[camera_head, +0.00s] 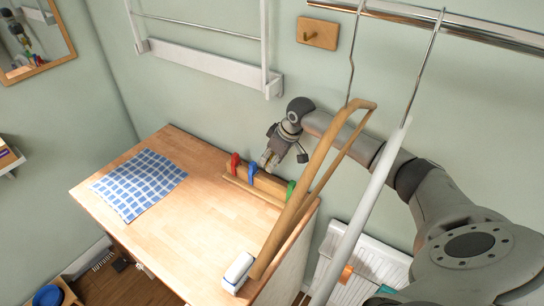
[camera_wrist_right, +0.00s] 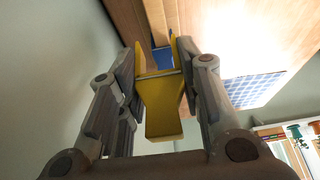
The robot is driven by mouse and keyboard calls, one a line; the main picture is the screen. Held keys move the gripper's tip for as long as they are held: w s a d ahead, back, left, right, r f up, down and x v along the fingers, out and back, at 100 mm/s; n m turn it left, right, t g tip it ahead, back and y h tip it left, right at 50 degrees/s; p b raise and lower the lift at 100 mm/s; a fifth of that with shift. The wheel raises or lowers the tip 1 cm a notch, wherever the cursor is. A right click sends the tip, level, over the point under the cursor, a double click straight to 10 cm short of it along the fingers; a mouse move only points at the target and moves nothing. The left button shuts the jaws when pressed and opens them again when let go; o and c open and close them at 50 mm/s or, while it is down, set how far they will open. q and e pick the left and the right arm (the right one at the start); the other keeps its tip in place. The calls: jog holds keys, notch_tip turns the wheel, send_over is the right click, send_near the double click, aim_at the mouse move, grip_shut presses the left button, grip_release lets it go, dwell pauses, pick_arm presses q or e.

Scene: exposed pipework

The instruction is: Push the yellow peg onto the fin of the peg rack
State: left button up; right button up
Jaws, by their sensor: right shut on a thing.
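The yellow peg (camera_wrist_right: 163,105) is between the fingers of my right gripper (camera_wrist_right: 160,75) in the right wrist view, its two prongs pointing away from the palm. The right gripper (camera_head: 268,160) is shut on it, just above and behind the peg rack (camera_head: 268,183) in the head view. The rack is a wooden bar along the back of the worktop. A red peg (camera_head: 235,163), a blue peg (camera_head: 252,169) and a green peg (camera_head: 290,189) sit on it. The blue peg (camera_wrist_right: 161,60) also shows beyond the yellow prongs. Contact between yellow peg and fin cannot be told. My left gripper is not in view.
A wooden loop (camera_head: 312,190) and a white pole (camera_head: 360,220) hang from the rail (camera_head: 450,25), crossing in front of my right arm. A checked cloth (camera_head: 140,183) and a white block (camera_head: 238,272) lie on the worktop (camera_head: 195,225). Its middle is clear.

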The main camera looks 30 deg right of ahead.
aim_at(271, 183)
jog(key=shift+f, duration=0.55)
jog(key=shift+f+b, duration=0.65)
jog(key=shift+f, duration=0.7)
jog(key=shift+f+b, duration=0.6)
jog(key=shift+f, duration=0.75)
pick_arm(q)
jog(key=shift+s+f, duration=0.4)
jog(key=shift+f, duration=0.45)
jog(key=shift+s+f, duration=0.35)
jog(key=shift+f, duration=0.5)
pick_arm(e)
jog(key=shift+f, duration=0.55)
pick_arm(q)
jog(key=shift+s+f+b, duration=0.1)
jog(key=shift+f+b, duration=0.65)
jog(key=shift+b, duration=0.25)
pick_arm(e)
jog(key=shift+f, duration=1.55)
jog(key=o, duration=0.8)
